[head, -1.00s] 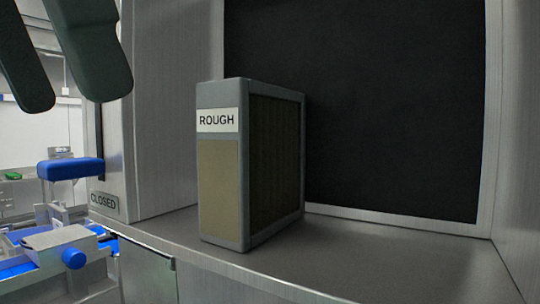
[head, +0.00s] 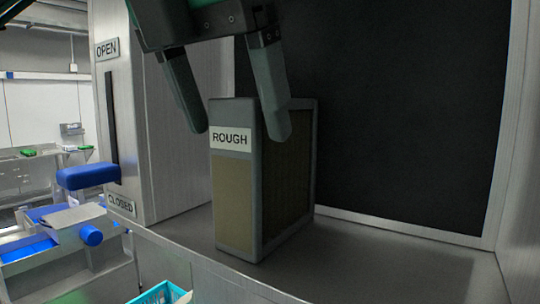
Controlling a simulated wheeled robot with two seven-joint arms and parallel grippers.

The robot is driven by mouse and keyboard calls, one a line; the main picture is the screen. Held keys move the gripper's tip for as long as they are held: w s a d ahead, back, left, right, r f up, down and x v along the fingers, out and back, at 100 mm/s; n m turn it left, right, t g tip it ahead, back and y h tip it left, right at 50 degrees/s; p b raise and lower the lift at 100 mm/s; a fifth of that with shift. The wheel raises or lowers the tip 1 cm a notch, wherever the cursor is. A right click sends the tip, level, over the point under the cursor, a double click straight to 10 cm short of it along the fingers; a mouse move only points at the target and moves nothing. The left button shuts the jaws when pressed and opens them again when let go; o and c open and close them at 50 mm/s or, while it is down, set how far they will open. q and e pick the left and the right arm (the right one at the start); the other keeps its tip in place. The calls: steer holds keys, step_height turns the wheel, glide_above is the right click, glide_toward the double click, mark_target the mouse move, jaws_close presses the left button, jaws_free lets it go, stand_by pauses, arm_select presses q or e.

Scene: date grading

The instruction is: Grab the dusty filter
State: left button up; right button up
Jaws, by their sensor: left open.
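The filter (head: 232,200) is a grey-framed upright block with a tan front face and a white label reading ROUGH. It stands on the grey cabinet floor, in front of a dark back panel. My left gripper (head: 240,134) comes down from above with its two dark fingers apart. One finger is at the left of the filter's top and the other overlaps its right side in the picture. I cannot tell whether the fingers touch it. My right gripper is not in view.
A metal post (head: 115,130) at the left carries OPEN and CLOSED labels along a dark slot, with a blue handle (head: 88,176) beside it. A turquoise basket (head: 160,294) is at the bottom edge. The cabinet floor (head: 400,265) right of the filter is clear.

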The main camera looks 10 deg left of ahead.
mark_target(242, 148)
arm_select(q)
steer(key=p+x, duration=0.1)
steer(key=x, duration=0.3)
steer(key=shift+w+f, duration=0.1)
steer(key=shift+f, duration=0.2)
steer(key=shift+c, duration=0.4)
steer(key=c, duration=1.1)
steer(key=shift+r, duration=0.1)
